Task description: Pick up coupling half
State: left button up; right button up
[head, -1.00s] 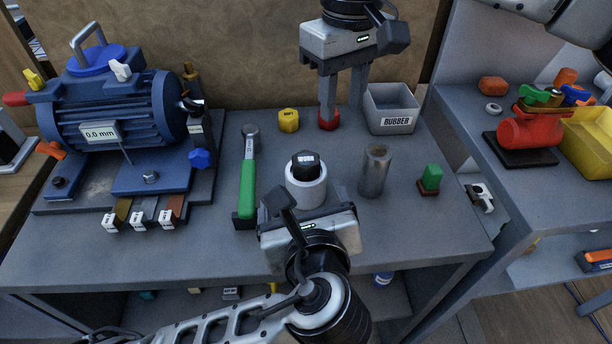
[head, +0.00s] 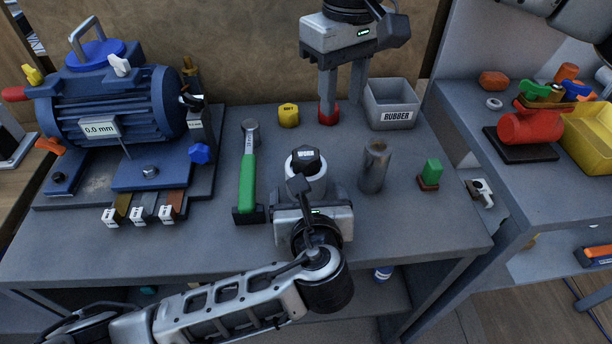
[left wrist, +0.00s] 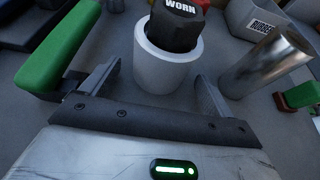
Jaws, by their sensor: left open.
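The light grey coupling half (head: 320,178) stands upright on the bench, with a black piece marked WORN (head: 306,158) in its top. Both also show in the left wrist view, the grey body (left wrist: 165,68) and the black piece (left wrist: 176,25). My left gripper (left wrist: 157,75) is open and level, its fingers on either side of the near part of the grey body, with nothing held.
A metal cylinder (head: 374,168) stands close right of the coupling half. A yellow piece (head: 288,116), a RUBBER bin (head: 390,103) and a green block (head: 430,173) are nearby. A blue motor (head: 115,115) fills the left side.

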aim_at(308, 164)
pick_arm(q)
jog(key=shift+x, duration=0.9)
jog(key=c, duration=1.3)
notch_tip(308, 164, up, 10)
jog(key=shift+f, duration=4.75)
jog(key=shift+f, duration=0.2)
